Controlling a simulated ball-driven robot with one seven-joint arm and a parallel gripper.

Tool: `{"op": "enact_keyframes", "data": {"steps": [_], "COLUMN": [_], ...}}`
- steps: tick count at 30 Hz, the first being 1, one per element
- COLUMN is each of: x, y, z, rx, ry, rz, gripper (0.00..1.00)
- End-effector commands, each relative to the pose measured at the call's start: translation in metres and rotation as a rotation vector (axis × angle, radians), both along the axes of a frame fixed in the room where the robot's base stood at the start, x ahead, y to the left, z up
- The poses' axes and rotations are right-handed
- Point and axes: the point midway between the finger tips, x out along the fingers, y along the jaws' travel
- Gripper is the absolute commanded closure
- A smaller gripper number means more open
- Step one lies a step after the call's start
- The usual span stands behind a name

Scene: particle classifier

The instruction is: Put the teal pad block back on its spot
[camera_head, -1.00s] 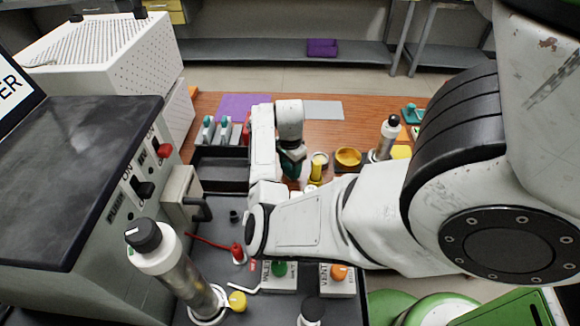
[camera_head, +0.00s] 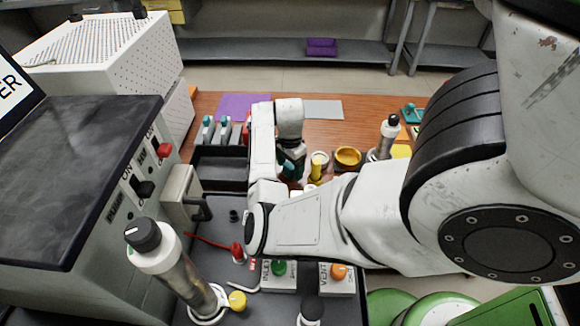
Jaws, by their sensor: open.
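My gripper (camera_head: 293,165) points down over the wooden bench, at the end of my white arm, which hides part of the area below it. Its jaws are dark and open. A small teal piece (camera_head: 287,169) shows right at the jaws; it may be the teal pad block, but its shape and any contact with the fingers are too small to tell. Another teal item (camera_head: 411,114) sits on the bench to the right, behind the silver bottle. The block's spot cannot be made out.
A yellow cylinder (camera_head: 319,163) and a yellow bowl (camera_head: 347,157) stand close right of my gripper. A silver bottle (camera_head: 386,137) stands further right. A black tray (camera_head: 219,167) and teal-topped tools (camera_head: 208,128) are to the left. Purple (camera_head: 243,105) and grey (camera_head: 323,110) sheets lie behind.

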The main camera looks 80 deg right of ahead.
Motion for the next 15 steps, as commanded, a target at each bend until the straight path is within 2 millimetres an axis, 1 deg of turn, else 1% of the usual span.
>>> {"op": "enact_keyframes", "data": {"steps": [5, 12, 15], "x": [0.001, 0.001, 0.001], "y": [-0.001, -0.001, -0.001], "z": [0.029, 0.079, 0.095], "rx": [-0.005, -0.003, -0.003], "ry": [-0.003, -0.002, -0.002], "rz": [0.001, 0.000, -0.001], "gripper": [0.24, 0.24, 0.24]}}
